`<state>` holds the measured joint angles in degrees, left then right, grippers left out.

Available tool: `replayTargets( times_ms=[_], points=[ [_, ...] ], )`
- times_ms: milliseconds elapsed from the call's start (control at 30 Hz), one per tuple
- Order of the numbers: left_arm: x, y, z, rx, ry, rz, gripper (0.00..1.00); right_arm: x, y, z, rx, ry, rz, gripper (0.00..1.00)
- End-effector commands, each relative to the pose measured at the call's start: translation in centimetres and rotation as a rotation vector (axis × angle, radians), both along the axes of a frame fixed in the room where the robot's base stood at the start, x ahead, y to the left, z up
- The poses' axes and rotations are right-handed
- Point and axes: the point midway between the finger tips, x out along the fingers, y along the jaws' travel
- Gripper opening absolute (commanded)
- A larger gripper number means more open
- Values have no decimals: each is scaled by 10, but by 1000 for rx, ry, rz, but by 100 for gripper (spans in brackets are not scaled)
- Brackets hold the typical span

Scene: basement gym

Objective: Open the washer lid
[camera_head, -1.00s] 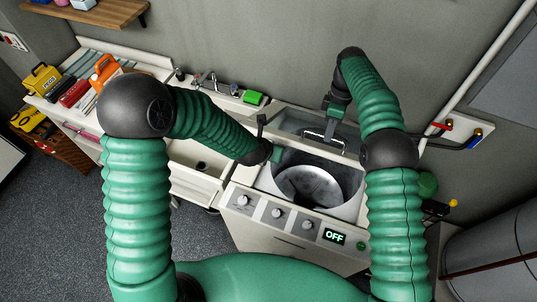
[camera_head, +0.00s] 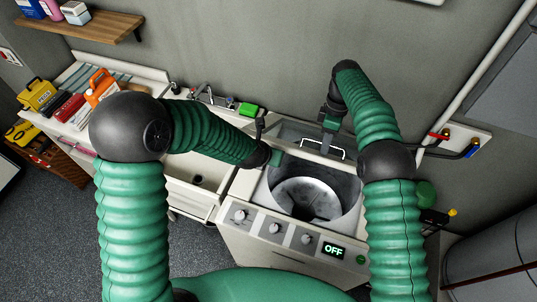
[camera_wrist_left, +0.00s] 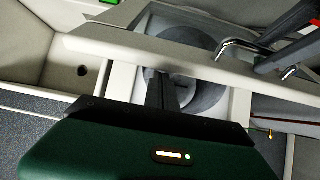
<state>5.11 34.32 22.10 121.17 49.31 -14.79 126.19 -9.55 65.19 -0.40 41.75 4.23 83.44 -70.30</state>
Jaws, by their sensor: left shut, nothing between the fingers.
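The washer (camera_head: 290,236) stands in front of me with its top open and the steel drum (camera_head: 305,196) in plain view. The lid (camera_head: 300,137) is raised at the back, with a bent metal handle (camera_head: 325,152) on it. My right gripper (camera_head: 329,122) is just above the handle; in the left wrist view its dark fingers look spread apart beside the handle (camera_wrist_left: 238,48).
A counter with tools and a yellow case (camera_head: 37,95) lies far left. Pipes with red and blue valves (camera_head: 472,148) are on the right wall, above a grey tank (camera_head: 495,250).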

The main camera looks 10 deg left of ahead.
Motion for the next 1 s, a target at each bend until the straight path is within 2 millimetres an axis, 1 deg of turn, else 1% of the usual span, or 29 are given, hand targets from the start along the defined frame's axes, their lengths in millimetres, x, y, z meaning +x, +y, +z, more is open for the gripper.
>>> replayTargets(
  times_ms=[33,267,367,533,600,733,867,1000],
  points=[
    [5,0,4,1,-13,2,0,-2,2,-3,1,9,1,34],
    [5,0,4,1,-13,2,0,-2,2,0,2,9,2,34],
    [4,0,4,1,-12,1,0,1,2,14,2,5,1,34],
    [2,0,3,0,-9,1,0,8,0,52,0,-3,0,34],
    [1,0,3,0,-8,1,0,9,1,60,1,-1,2,34],
    [-1,0,3,0,-7,1,0,10,0,71,0,-3,1,34],
    [-1,0,3,0,-6,1,0,10,-1,77,-4,-7,-17,34],
    [-1,0,3,0,-5,1,0,11,-8,81,-20,-33,-116,34]
  ],
)
